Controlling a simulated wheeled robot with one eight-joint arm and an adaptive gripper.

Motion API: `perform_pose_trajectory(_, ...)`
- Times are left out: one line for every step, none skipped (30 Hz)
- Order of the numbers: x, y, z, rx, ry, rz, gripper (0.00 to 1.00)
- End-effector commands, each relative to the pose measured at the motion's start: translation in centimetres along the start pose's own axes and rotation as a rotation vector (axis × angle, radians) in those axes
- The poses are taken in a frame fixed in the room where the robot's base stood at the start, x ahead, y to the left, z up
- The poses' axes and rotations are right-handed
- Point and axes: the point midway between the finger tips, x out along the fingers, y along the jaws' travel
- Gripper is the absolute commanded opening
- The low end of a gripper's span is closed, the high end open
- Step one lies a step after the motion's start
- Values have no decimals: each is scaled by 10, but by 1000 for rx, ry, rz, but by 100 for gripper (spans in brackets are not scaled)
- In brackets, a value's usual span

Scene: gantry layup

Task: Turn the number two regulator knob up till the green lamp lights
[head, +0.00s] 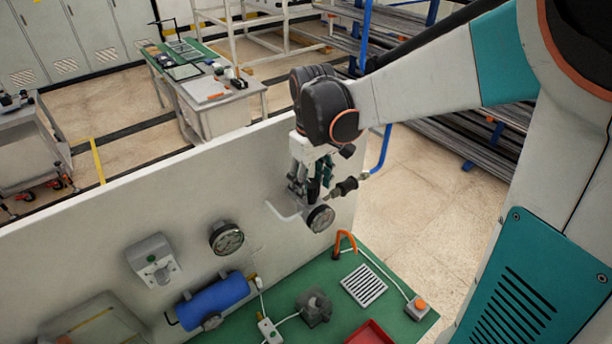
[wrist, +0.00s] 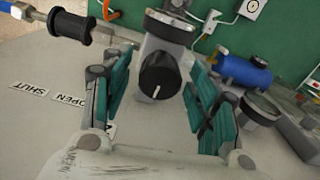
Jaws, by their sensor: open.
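The black regulator knob (wrist: 160,75), with a white pointer line, sits between my open fingers in the wrist view. A gap shows on each side. My gripper (wrist: 158,82) has teal pads and holds nothing. Behind the knob is a grey regulator body with a round gauge (wrist: 170,27); this gauge (head: 320,218) also shows in the head view, just below my gripper (head: 308,188). The knob is hidden there. No number two is readable. A grey wall box (head: 155,262) carries a small green spot, possibly the lamp; I cannot tell whether it is lit.
A black-handled hose fitting (wrist: 72,25) and OPEN and SHUT labels (wrist: 72,100) lie left of the knob. A second gauge (head: 226,238) and a blue cylinder (head: 213,300) are to the left in the head view. The green bench (head: 385,270) lies below.

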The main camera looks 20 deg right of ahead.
Motion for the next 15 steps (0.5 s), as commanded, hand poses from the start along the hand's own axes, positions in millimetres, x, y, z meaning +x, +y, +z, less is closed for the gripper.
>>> perform_pose_trajectory(-2,0,0,0,0,0,55)
perform_pose_trajectory(-5,0,0,0,0,0,55)
perform_pose_trajectory(-8,0,0,0,0,0,55)
perform_pose_trajectory(-12,0,0,0,0,0,55)
perform_pose_trajectory(-16,0,0,0,0,0,55)
perform_pose_trajectory(-22,0,0,0,0,0,55)
perform_pose_trajectory(-28,0,0,0,0,0,55)
perform_pose_trajectory(-34,0,1,0,0,0,55)
perform_pose_trajectory(-42,0,0,0,0,0,55)
perform_pose_trajectory(-48,0,0,0,0,0,55)
perform_pose_trajectory(-54,0,0,0,0,0,55)
perform_pose_trajectory(-63,0,1,0,0,0,55)
perform_pose_trajectory(-68,-1,1,0,0,0,55)
perform_pose_trajectory(-74,0,1,0,0,0,55)
perform_pose_trajectory(-81,-1,1,0,0,0,55)
